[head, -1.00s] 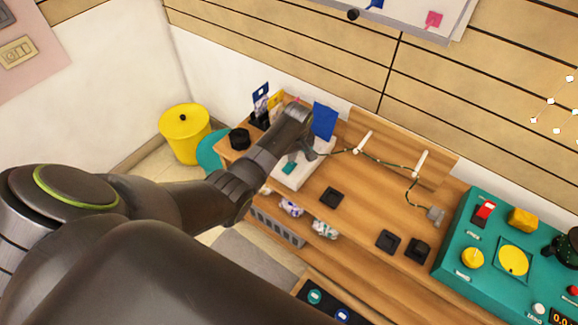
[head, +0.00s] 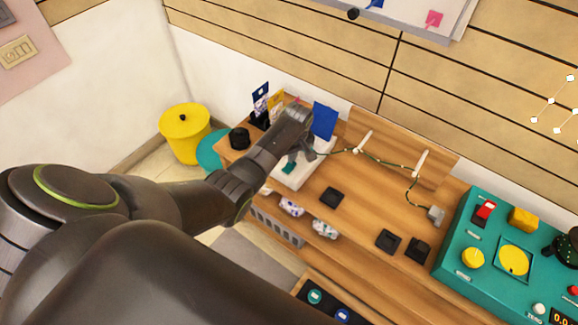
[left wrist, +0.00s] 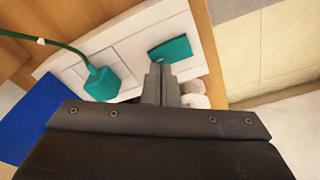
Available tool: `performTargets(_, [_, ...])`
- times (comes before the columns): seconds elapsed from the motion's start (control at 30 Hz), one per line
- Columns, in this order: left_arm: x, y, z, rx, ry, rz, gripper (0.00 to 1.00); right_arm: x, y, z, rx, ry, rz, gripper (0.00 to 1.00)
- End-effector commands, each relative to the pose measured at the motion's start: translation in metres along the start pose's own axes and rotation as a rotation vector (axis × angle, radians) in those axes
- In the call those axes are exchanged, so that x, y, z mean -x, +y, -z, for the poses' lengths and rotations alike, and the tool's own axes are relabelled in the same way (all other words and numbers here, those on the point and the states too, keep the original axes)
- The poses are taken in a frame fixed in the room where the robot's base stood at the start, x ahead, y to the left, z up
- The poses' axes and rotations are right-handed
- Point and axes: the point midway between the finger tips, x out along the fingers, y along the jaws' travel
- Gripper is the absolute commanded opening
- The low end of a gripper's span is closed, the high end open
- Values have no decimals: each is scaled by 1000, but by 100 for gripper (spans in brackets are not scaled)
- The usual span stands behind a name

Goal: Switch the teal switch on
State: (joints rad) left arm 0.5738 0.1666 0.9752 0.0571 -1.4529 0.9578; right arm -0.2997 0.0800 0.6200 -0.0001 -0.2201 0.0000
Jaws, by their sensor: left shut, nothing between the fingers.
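The teal switch (left wrist: 170,54) is a flat rocker set in a white panel (left wrist: 130,60). It also shows in the head view (head: 289,168) on the white panel at the left part of the wooden desk. My left gripper (left wrist: 160,72) is shut and empty. Its fingertips are just below the teal rocker in the left wrist view; I cannot tell whether they touch it. In the head view my left gripper (head: 306,154) is over the white panel, and my arm hides part of it. My right gripper is not in view.
A teal plug (left wrist: 104,84) with a green cord sits on the panel beside the switch. A blue card (head: 323,121) stands behind my gripper. A black dial (head: 240,138) is to the left. A teal control box (head: 470,275) stands at the right. Small black blocks (head: 331,197) lie on the desk.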

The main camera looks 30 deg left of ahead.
Motion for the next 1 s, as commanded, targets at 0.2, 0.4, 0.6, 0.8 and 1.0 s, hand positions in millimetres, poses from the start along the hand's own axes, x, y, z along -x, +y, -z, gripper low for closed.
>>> performTargets(0.2, [-4,0,-1,0,0,0,0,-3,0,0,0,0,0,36])
performTargets(0.4, [-7,0,-1,0,0,0,0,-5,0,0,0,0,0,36])
performTargets(0.6, [-10,0,-2,0,0,-1,0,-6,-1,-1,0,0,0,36])
performTargets(0.8, [-13,0,-2,0,0,-1,0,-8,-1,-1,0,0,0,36])
performTargets(1.0, [-16,0,-3,0,0,0,0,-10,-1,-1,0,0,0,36])
